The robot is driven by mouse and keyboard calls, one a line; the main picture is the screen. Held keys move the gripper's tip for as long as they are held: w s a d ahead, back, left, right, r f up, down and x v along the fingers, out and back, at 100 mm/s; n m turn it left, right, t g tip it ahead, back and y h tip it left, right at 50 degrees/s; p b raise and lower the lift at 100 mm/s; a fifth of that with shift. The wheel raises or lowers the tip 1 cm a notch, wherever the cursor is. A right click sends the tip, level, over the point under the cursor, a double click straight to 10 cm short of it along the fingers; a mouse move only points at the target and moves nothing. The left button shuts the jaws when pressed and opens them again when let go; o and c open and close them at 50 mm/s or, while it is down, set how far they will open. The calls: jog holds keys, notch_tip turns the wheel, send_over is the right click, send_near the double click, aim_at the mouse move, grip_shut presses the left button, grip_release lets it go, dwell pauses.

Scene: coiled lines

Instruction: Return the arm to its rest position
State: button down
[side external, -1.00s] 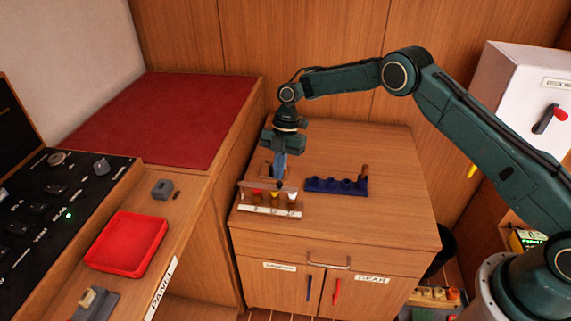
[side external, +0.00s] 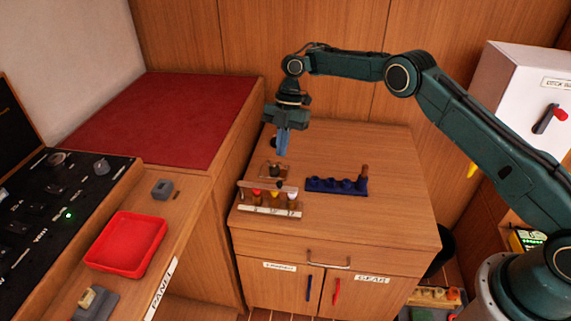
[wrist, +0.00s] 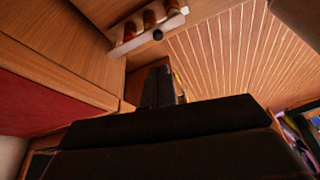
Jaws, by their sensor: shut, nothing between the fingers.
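My gripper (side external: 282,145) hangs pointing down above the wooden cabinet top (side external: 400,205). Its blue fingers are shut with nothing between them and are clear of the things below. In the wrist view my gripper (wrist: 160,85) is a dark shape across the lower middle, and its fingertips are hard to make out. A small wooden rack (side external: 268,210) with several coloured pieces stands below it near the cabinet's front left. The rack also shows at the top of the wrist view (wrist: 150,38).
A dark blue holder (side external: 335,186) with a brown peg stands right of the rack. A red tray (side external: 126,244) sits on the panel ledge at left, beside a grey block (side external: 162,189). A white box (side external: 520,90) is on the right wall. The cabinet top's right side is clear.

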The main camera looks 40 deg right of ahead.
jog(key=shift+r, duration=0.1)
jog(key=s+r+m+t, duration=0.1)
jog(key=s+r+m, duration=0.2)
jog(key=r, duration=0.4)
jog(key=s+d+r+m+t, duration=0.1)
jog(key=s+r+m, duration=0.2)
jog(key=r, duration=0.4)
jog(key=s+r+m+t, duration=0.1)
jog(key=s+r+m, duration=0.2)
jog(key=r, duration=0.4)
jog(key=s+d+r+m+t+h, duration=0.1)
jog(key=s+r+m, duration=0.2)
jog(key=s, duration=0.3)
jog(key=s+d+r+m+t, duration=0.1)
jog(key=s+d+r+m, duration=0.15)
jog(key=s, duration=0.45)
jog(key=s+d+f+m+t+h, duration=0.1)
jog(key=s+m, duration=0.3)
jog(key=s, duration=0.5)
jog(key=s+d+f+m+t+h, duration=0.1)
jog(key=s+d+f+m, duration=0.2)
jog(key=s, duration=0.7)
jog(key=shift+d+m+t, duration=0.3)
jog(key=shift+d+m, duration=0.5)
jog(key=shift+m, duration=0.45)
jog(key=shift+f, duration=0.1)
